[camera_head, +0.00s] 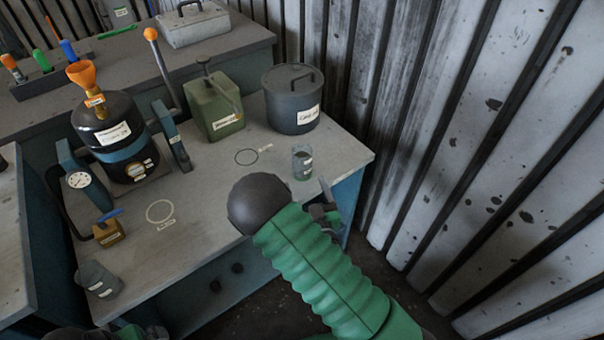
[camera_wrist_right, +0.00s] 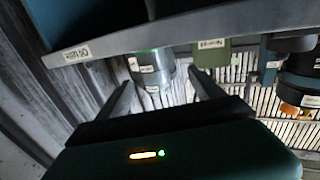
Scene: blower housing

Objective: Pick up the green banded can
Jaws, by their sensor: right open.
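A small grey-green can (camera_head: 302,163) with a pale label stands upright near the right front corner of the workbench. I take it for the green banded can; its band is hard to make out in the head view. In the right wrist view the can (camera_wrist_right: 142,64) shows a green edge, beyond the fingers. My right gripper (camera_head: 324,205) is just in front of the can at the bench edge, partly hidden by my arm. Its two fingers (camera_wrist_right: 163,90) are spread with nothing between them. Part of my left gripper (camera_head: 152,332) shows at the bottom left; its jaws are unclear.
Behind the can stand a grey lidded pot (camera_head: 293,100) and a green square canister (camera_head: 214,106). A black blower housing (camera_head: 112,140) with an orange funnel is at left. A grey cup (camera_head: 97,279) sits at the front left. A corrugated wall (camera_head: 460,130) bounds the right.

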